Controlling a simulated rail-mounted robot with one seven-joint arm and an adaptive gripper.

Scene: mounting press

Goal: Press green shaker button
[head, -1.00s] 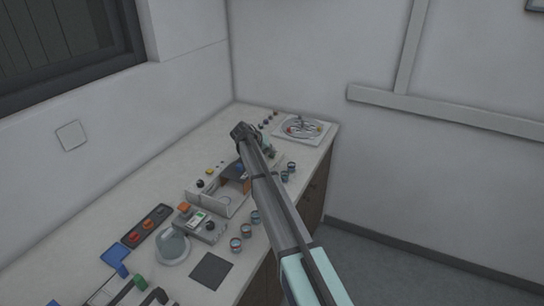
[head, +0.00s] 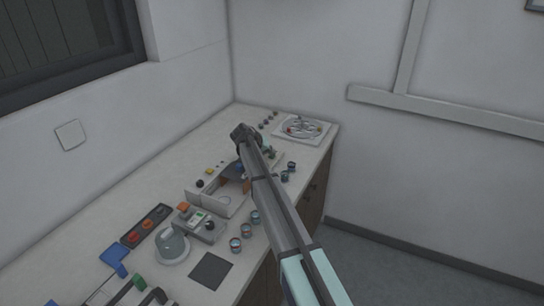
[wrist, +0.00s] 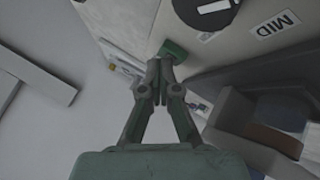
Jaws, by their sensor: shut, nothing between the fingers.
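In the wrist view, a green button-like piece (wrist: 172,48) sits just beyond the fingertips of my gripper (wrist: 160,64). It lies by the edge of a pale panel, and its near side is partly covered by the fingertips. I cannot tell whether they touch it. My gripper is shut, with its two fingers meeting at the tips and nothing between them. In the head view, my arm reaches over the bench and hides most of the gripper and the spot below it.
A round dark dial (wrist: 207,12) and a MID label (wrist: 275,31) are on the panel. A dark bracket with a brown and bluish block (wrist: 280,112) stands close right of the fingers. The bench (head: 75,240) carries several small cups, a round tray (head: 302,128) and a dark mat (head: 210,271).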

